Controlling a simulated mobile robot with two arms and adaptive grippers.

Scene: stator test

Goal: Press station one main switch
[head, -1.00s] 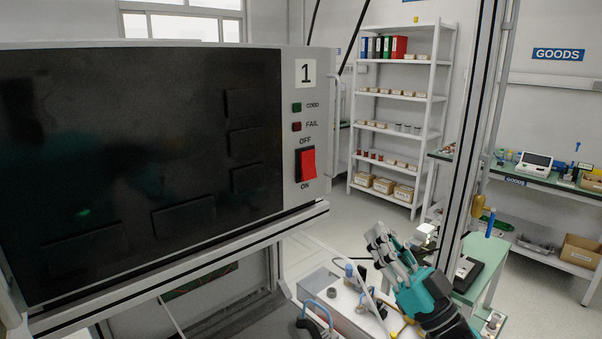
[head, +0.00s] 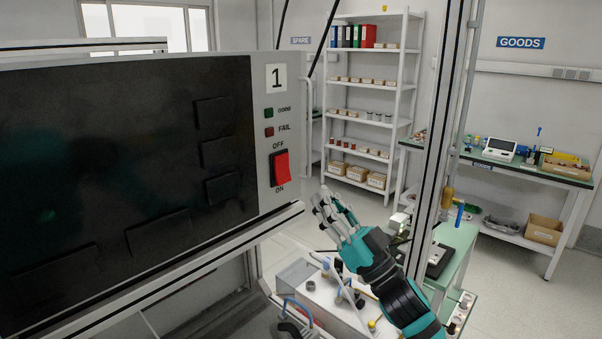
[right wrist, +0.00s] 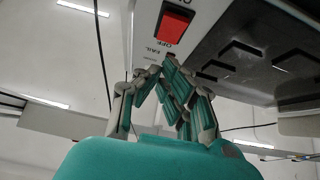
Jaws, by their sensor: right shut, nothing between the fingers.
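The red main switch (head: 280,168) sits on the grey front panel of station 1 (head: 275,110), between the OFF label above and the ON label below. It also shows in the right wrist view (right wrist: 174,21), ahead of the fingers. My right gripper (head: 330,208) is shut and empty, to the right of the switch and a little below it in the head view, apart from it. In the right wrist view my right gripper (right wrist: 160,85) has its fingers close together, pointing toward the panel.
A vertical handle (head: 308,125) stands at the panel's right edge. Below my right arm is a grey box with knobs and a blue handle (head: 300,308). A metal post (head: 440,150) rises behind my forearm.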

